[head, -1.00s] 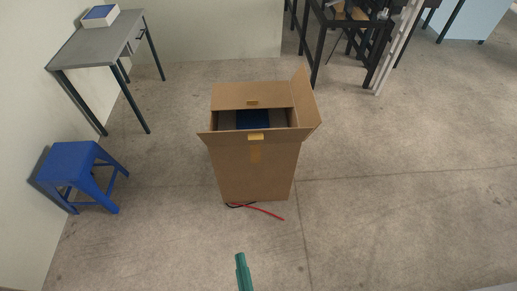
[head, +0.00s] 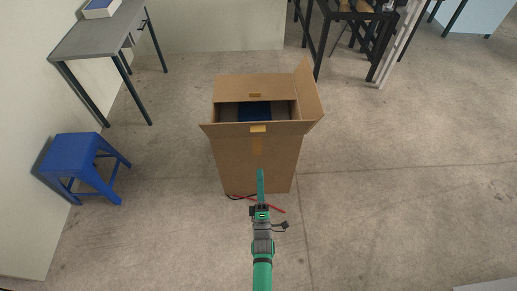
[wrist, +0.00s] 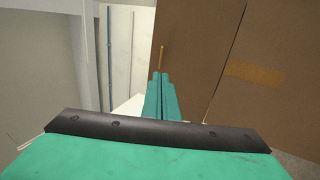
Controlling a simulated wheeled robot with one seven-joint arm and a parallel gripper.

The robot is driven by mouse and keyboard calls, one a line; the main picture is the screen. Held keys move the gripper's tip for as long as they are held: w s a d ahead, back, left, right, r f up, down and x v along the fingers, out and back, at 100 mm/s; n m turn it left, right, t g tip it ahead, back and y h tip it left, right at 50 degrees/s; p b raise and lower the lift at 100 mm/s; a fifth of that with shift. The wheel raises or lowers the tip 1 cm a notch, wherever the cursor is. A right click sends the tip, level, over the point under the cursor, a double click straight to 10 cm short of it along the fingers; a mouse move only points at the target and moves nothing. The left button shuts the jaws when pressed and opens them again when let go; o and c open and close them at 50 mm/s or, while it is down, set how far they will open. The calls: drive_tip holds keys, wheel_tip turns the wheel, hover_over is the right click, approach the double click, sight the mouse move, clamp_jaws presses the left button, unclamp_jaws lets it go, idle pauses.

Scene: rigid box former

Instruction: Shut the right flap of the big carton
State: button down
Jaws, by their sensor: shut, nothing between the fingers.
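The big carton (head: 258,163) stands upright on the floor with its top open. Its right flap (head: 310,93) stands up and leans outward. Something blue (head: 254,111) shows inside. My gripper (head: 260,172) is shut and empty, in front of the carton's front face, below the front flap. In the wrist view, the closed green fingers (wrist: 160,78) point toward a brown carton surface (wrist: 205,50) with a tape strip; I cannot tell if they touch it.
A blue stool (head: 78,160) and a grey table (head: 97,38) stand to the left by the wall. A red and black cable (head: 270,207) lies on the floor at the carton's foot. Dark frames (head: 345,35) stand at the back right. The floor right of the carton is clear.

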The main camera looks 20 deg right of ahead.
drive_tip(key=x, duration=1.4)
drive_tip(key=shift+s+d, duration=0.1)
